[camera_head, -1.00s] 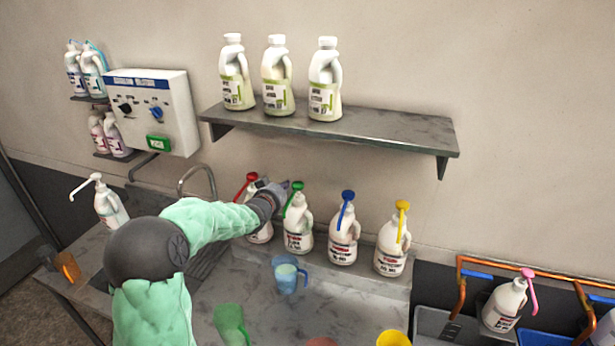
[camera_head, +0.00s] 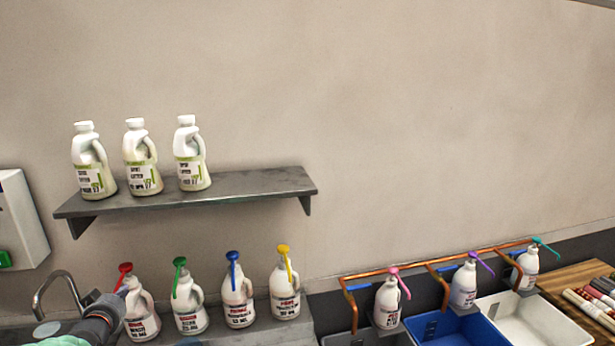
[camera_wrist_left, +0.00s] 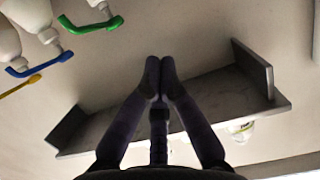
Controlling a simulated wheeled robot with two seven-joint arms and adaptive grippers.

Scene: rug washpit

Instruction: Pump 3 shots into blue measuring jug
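The blue measuring jug is out of both current views. Four white pump bottles stand in a row under the shelf, with a red pump (camera_head: 124,268), green pump (camera_head: 179,264), blue pump (camera_head: 233,257) and yellow pump (camera_head: 284,250). My left gripper (camera_head: 121,292) is at the lower left, in front of the red-pump bottle (camera_head: 143,318); I cannot tell whether it touches it. In the left wrist view its fingers (camera_wrist_left: 160,70) meet at the tips with nothing between them. The green pump (camera_wrist_left: 90,26) and blue pump (camera_wrist_left: 40,65) show at upper left there. My right gripper is not in view.
A wall shelf (camera_head: 240,187) with three white bottles hangs above the pumps; its underside also shows in the left wrist view (camera_wrist_left: 205,105). A tap (camera_head: 55,280) stands left. Copper rails (camera_head: 430,263) with more pump bottles and bins (camera_head: 455,330) are right.

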